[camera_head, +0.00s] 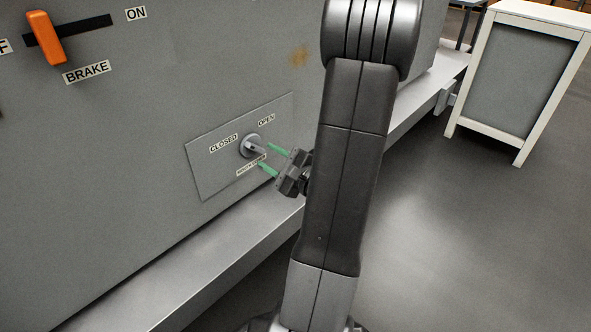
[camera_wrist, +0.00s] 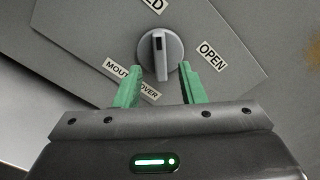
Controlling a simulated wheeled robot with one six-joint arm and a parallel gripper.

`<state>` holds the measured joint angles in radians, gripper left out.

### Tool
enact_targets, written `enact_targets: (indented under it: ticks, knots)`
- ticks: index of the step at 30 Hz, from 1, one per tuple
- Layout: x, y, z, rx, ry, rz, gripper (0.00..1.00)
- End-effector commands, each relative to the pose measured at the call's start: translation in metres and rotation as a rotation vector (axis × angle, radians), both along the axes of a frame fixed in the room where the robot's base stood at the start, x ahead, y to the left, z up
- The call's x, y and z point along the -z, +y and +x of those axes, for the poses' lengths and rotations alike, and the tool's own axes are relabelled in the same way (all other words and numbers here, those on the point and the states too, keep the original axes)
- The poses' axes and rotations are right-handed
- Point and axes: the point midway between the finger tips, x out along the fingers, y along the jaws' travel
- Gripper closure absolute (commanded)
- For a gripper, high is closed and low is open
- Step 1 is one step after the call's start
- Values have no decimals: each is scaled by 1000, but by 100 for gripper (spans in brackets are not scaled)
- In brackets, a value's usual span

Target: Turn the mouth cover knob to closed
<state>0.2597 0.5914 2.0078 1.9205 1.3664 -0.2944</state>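The mouth cover knob (camera_head: 251,145) is a grey round dial with a raised bar, on a plate on the grey drum housing. In the wrist view the knob (camera_wrist: 159,56) shows its bar roughly upright, upper end towards a cut-off label ending in "ED". The OPEN label (camera_wrist: 211,57) is right of it. The MOUTH COVER label (camera_wrist: 131,79) is below, partly hidden by a finger. My gripper (camera_head: 271,159) is open and empty, its green fingers pointing at the knob. In the wrist view the gripper (camera_wrist: 161,70) has one finger either side of the knob's lower part; contact cannot be told.
An orange brake lever (camera_head: 46,37) sits in a slot at upper left. A grey ledge (camera_head: 185,275) runs along the foot of the housing. A white-framed cabinet (camera_head: 515,80) stands at upper right. The floor (camera_head: 460,240) at right is clear.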

Motion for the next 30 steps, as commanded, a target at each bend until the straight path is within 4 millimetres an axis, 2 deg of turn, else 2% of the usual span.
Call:
enact_targets:
  ticks: [6, 15, 21, 30]
  knots:
    - [-2, -32, -24, 6, 2, 1, 64]
    - [-1, -66, -50, 4, 1, 0, 64]
    - [0, -76, -59, 1, 0, 0, 64]
    - [0, -77, -61, 0, 0, 0, 64]
